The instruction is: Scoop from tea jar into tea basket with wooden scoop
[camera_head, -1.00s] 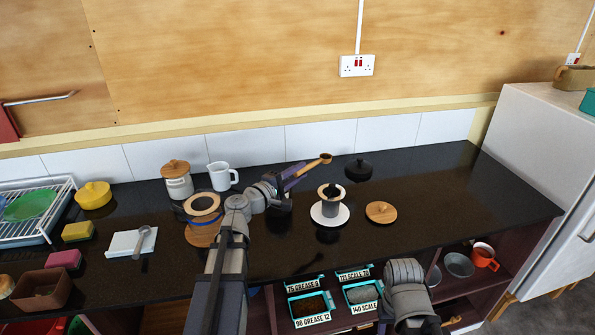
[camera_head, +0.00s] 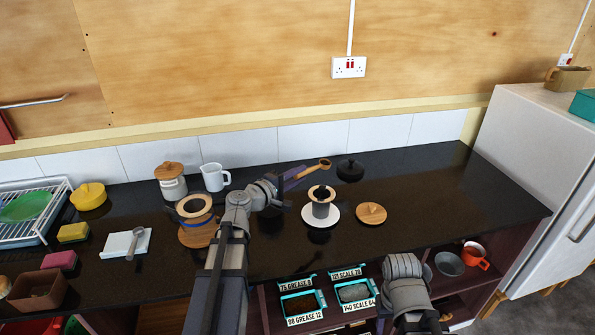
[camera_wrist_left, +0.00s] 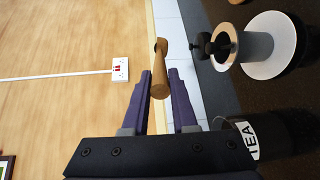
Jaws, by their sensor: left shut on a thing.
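My left gripper (camera_head: 292,174) is shut on the handle of the wooden scoop (camera_head: 323,164), above the counter. In the left wrist view the scoop (camera_wrist_left: 159,84) sits between the purple fingers, its bowl beyond the tips. A black jar marked TEA (camera_wrist_left: 243,137) stands below the gripper in that view; in the head view the gripper and wrist mostly hide it. A grey cup with a pale rim (camera_head: 321,208), perhaps the tea basket, stands on a white saucer (camera_head: 309,221) right of the gripper. My right arm shows at the lower right; its gripper is out of view.
A black lid (camera_head: 350,170) lies behind the cup and a wooden lid (camera_head: 371,213) right of it. A wooden-rimmed vessel (camera_head: 195,207), a lidded canister (camera_head: 171,187) and a white jug (camera_head: 214,178) stand left. The right counter (camera_head: 450,195) is clear.

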